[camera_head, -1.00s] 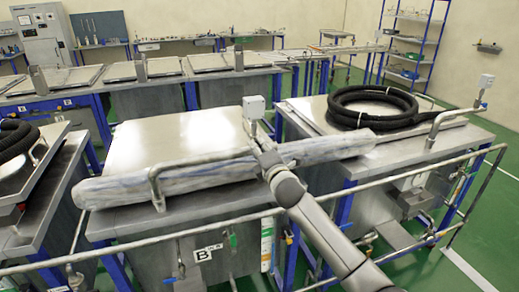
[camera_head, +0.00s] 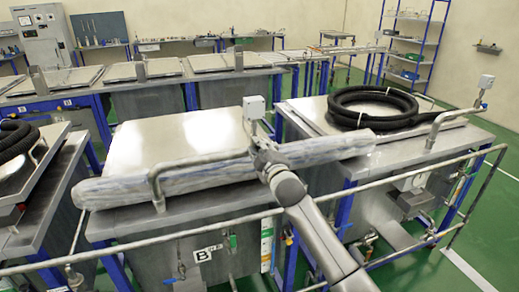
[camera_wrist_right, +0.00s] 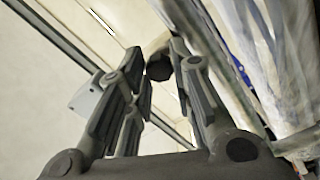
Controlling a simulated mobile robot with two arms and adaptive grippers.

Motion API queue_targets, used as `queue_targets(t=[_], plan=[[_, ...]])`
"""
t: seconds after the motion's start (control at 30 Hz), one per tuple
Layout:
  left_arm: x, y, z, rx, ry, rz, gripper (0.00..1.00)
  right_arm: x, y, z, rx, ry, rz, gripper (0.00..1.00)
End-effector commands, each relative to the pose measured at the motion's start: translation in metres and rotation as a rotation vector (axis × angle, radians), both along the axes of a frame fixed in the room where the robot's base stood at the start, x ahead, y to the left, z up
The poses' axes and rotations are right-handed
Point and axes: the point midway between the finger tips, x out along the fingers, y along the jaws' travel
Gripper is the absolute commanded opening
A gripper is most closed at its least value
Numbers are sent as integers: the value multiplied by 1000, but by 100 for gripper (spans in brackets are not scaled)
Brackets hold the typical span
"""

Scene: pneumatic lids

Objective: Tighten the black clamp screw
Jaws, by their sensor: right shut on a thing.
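The black clamp screw (camera_wrist_right: 159,71) shows in the right wrist view as a dark round knob between my fingertips. My right gripper (camera_wrist_right: 160,62) is shut on it, with fingers on both sides. In the head view my right gripper (camera_head: 262,150) is at the rail beside the post with the white box (camera_head: 254,107), between the two metal tanks. The screw itself is hidden there behind the gripper and arm. My left gripper is not in view.
A long plastic-wrapped roll (camera_head: 110,190) lies across the tank fronts, close by my right gripper. A bent metal handle (camera_head: 156,180) stands at its left. A black hose coil (camera_head: 375,97) lies on the right tank. A pipe rail (camera_head: 130,243) runs along the front.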

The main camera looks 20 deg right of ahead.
Motion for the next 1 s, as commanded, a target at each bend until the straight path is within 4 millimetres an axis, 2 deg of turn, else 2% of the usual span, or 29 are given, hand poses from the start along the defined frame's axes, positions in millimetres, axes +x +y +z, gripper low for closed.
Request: queue_targets(t=[0.67, 0.7, 0.87, 1.0], plan=[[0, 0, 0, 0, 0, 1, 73, 0, 0, -2, 60, 6, 0, 0], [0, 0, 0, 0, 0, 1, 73, 0, 0, -2, 60, 6, 0, 25], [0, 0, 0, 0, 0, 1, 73, 0, 0, -1, 60, 5, -1, 44], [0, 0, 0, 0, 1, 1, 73, 0, 0, -1, 59, 4, 0, 44]])
